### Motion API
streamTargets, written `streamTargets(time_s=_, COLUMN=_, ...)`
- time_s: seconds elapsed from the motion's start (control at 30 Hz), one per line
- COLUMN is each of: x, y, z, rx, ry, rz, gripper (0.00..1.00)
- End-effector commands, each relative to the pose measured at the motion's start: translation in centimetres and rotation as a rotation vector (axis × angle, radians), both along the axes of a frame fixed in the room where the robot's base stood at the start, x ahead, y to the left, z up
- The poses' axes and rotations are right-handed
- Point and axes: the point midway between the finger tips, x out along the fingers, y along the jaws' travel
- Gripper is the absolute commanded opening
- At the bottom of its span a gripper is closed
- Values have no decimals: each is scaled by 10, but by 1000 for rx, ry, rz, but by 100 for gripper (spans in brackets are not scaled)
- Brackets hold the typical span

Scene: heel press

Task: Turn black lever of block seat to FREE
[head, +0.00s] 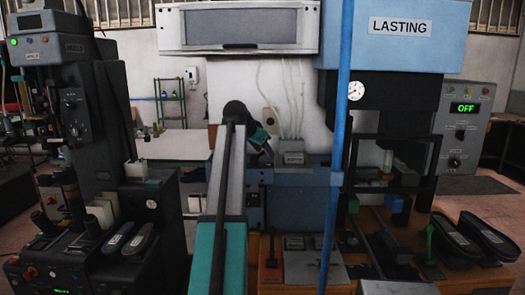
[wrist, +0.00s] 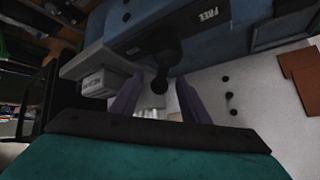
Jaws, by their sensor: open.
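The black lever (wrist: 163,66) shows in the wrist view, sticking out of the blue block seat (wrist: 118,22) and ending in a round knob. A white FREE label (wrist: 208,15) is on the blue face, up and to the right of the lever. My gripper (wrist: 160,84) is open, with its two purple-grey fingers on either side of the knob in the picture. I cannot tell whether a finger touches it. In the head view my arm hides much of this area, and I cannot make out the lever or fingers there.
A blue upright pole (head: 335,140) stands just right of my arm in the head view. The LASTING machine (head: 400,65) and several shoe forms are to the right. A dark machine (head: 75,100) stands at the left. A grey labelled box (wrist: 98,83) is left of the fingers.

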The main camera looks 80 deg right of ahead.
Motion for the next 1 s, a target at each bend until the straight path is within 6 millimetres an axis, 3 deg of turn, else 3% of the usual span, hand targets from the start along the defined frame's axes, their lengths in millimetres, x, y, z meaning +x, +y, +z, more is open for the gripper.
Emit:
streamTargets(time_s=0.23, x=0, y=0, z=0, rx=0, ry=0, rz=0, gripper=42)
streamTargets(time_s=0.5, x=0, y=0, z=0, rx=0, ry=0, rz=0, gripper=0)
streamTargets(time_s=0.57, x=0, y=0, z=0, rx=0, ry=1, rz=-1, gripper=0)
streamTargets(time_s=0.6, x=0, y=20, z=-3, rx=0, ry=-1, rz=1, gripper=0)
streamTargets(time_s=0.7, x=-1, y=5, z=-1, rx=3, ry=0, rz=-1, gripper=0)
streamTargets(time_s=1.0, x=9, y=1, z=-1, rx=2, ry=-1, rz=36, gripper=0)
